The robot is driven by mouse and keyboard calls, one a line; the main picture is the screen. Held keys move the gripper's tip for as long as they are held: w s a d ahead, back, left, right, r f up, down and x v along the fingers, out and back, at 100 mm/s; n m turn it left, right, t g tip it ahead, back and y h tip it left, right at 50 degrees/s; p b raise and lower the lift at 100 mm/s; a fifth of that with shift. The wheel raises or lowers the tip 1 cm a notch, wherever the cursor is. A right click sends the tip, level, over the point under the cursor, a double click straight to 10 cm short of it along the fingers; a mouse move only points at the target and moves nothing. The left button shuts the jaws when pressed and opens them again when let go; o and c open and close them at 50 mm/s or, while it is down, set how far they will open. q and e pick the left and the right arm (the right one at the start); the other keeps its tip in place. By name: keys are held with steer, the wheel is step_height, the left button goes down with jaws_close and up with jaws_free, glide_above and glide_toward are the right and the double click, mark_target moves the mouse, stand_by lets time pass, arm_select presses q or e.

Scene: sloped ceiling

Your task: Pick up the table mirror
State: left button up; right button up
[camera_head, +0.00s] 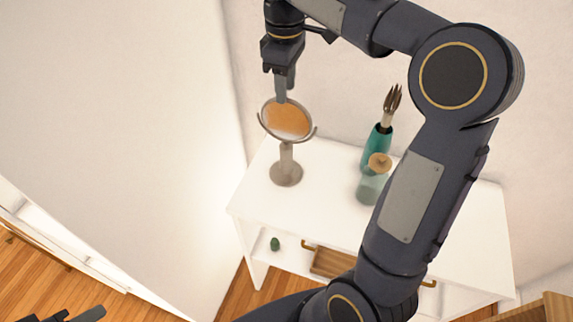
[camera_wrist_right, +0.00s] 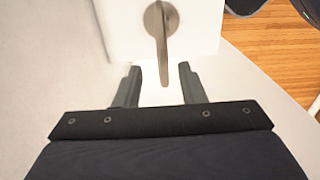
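The table mirror (camera_head: 287,120) stands upright on the left part of a white table, a round tilted disc in a grey frame on a stem with a round base. My right gripper (camera_head: 281,92) points down from above at the top edge of the mirror. In the right wrist view its two fingers (camera_wrist_right: 158,70) are apart, and the mirror (camera_wrist_right: 161,40) shows nearly edge-on, its near end between the fingertips. I cannot tell whether a finger touches it. Part of my left gripper (camera_head: 75,315) shows at the bottom left corner, mostly cut off.
The white table (camera_head: 325,205) also bears a teal vase (camera_head: 376,150) with a fork-like piece and a glass jar (camera_head: 371,188) with a wooden lid, right of the mirror. A wall (camera_head: 120,110) is close on the left. A small green object (camera_head: 275,244) lies on the lower shelf.

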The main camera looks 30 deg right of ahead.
steer(key=f, duration=0.5)
steer(key=shift+s, duration=0.25)
jaws_close()
stand_by(1.1)
